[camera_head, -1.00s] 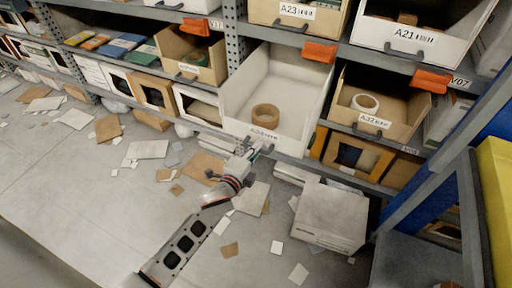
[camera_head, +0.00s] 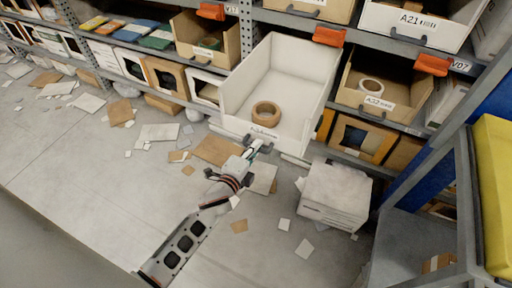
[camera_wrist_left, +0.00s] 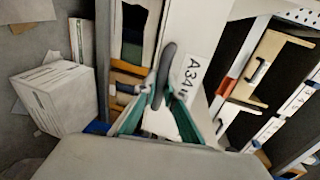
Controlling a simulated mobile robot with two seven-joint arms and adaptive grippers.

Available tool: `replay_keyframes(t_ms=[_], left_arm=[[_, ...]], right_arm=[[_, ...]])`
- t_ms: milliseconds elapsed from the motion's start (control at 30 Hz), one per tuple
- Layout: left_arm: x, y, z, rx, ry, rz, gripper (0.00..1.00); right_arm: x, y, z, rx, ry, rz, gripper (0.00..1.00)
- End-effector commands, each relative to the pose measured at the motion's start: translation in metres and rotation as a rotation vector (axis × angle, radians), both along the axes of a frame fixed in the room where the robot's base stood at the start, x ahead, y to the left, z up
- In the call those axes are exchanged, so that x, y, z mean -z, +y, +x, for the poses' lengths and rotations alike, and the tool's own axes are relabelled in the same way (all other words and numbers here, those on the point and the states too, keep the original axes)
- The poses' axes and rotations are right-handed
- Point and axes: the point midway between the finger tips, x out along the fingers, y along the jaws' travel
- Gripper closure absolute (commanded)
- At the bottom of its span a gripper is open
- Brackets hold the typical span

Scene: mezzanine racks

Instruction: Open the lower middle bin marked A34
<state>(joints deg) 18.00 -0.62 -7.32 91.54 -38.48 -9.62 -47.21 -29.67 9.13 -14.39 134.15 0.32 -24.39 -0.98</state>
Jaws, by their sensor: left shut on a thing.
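The white bin marked A34 (camera_head: 232,98) is pulled well out of the lower shelf in the head view, tilted nose-down as seen. A roll of brown tape (camera_head: 266,113) lies in it. My left gripper (camera_head: 252,150) is at the bin's front. The left wrist view shows its green-edged fingers (camera_wrist_left: 158,108) shut on the dark handle (camera_wrist_left: 165,72) beside the A34 label (camera_wrist_left: 187,80). The handle is partly hidden by the fingers. My right gripper is not in view.
A cardboard bin with a white tape roll (camera_head: 371,86) sits to the right. A cardboard bin (camera_head: 199,42) is to the left. A white box stack (camera_head: 334,193) stands on the floor right of my arm. Paper and cardboard scraps litter the floor. A yellow-topped frame (camera_head: 492,190) stands at far right.

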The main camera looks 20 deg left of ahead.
Motion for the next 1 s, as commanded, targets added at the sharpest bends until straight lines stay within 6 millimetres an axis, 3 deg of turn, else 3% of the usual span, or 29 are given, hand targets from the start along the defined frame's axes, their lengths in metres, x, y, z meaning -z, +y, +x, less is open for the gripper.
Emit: replay_keyframes(t_ms=[100,133,200,667,1000], left_arm=[[0.000,0.000,0.000,0.000,-0.001,0.000,1.00],[0.000,0.000,0.000,0.001,-0.001,0.000,0.88],[0.000,0.000,0.000,0.000,-0.001,0.000,0.73],[-0.001,0.000,-0.009,0.000,0.001,0.001,0.73],[-0.014,0.002,-0.072,0.001,0.003,-0.001,0.73]], right_arm=[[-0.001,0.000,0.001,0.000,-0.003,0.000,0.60],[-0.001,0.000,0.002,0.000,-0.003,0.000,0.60],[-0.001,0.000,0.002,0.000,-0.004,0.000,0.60],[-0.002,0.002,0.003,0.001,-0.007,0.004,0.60],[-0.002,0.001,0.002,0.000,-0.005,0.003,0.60]])
